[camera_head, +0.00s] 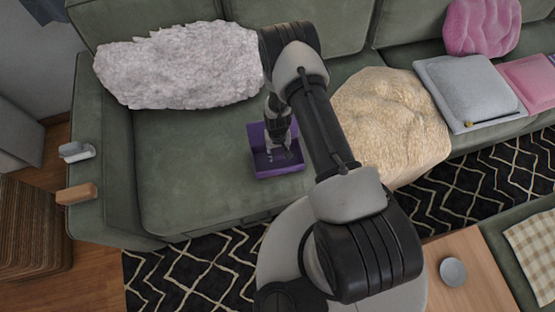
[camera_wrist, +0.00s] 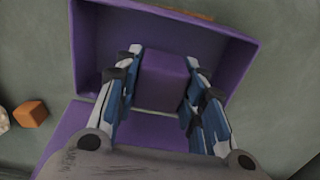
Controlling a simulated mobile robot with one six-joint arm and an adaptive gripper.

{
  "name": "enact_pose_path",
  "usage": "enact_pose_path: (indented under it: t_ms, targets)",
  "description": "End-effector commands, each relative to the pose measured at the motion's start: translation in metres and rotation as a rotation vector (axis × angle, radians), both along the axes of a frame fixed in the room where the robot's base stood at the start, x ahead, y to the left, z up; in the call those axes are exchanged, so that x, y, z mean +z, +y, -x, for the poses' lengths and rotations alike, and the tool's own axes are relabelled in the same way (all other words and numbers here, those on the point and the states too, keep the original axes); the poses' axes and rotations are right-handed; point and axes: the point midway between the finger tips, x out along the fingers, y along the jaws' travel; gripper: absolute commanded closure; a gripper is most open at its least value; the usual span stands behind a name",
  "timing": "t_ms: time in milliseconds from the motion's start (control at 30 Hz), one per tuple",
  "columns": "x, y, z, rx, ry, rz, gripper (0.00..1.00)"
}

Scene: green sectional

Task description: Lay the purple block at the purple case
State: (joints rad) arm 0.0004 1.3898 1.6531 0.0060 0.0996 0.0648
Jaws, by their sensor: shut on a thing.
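The purple case (camera_head: 256,138) lies open on the green sofa seat, and my gripper (camera_head: 278,150) is directly over it in the head view. In the wrist view the case (camera_wrist: 235,62) shows its raised walls around a darker inside, with a flat purple part nearer my wrist. The purple block (camera_wrist: 165,80) is between the two fingers of my gripper (camera_wrist: 163,85), which is shut on it. The block appears within the outline of the case. I cannot tell whether it touches the case. In the head view the block is hidden by my gripper.
A fluffy white cushion (camera_head: 180,65) lies left of the case, and a cream fluffy cushion (camera_head: 392,115) lies right. An orange-brown block (camera_head: 76,194) and a grey-white object (camera_head: 77,152) rest on the left armrest. The seat left of the case is clear.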

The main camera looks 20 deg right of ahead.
Motion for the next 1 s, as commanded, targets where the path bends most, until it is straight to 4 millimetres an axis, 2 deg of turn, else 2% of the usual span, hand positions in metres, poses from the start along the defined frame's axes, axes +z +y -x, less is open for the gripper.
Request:
enact_pose_path:
  t_ms: [33, 267, 400, 500, 867, 900, 1000]
  targets:
    - [-0.008, 0.0, 0.0, 0.0, 0.0, 0.0, 0.87]
    - [-0.023, 0.0, 0.0, 0.0, 0.0, 0.0, 0.87]
    - [-0.046, 0.0, 0.0, 0.0, 0.0, 0.0, 0.87]
    - [-0.057, 0.0, 0.0, 0.0, 0.0, 0.0, 0.87]
    - [-0.058, 0.0, -0.001, 0.0, -0.001, 0.0, 0.87]
    - [-0.059, 0.0, -0.001, 0.0, -0.001, 0.0, 0.63]
    - [-0.059, 0.0, -0.001, 0.0, -0.001, 0.0, 0.56]
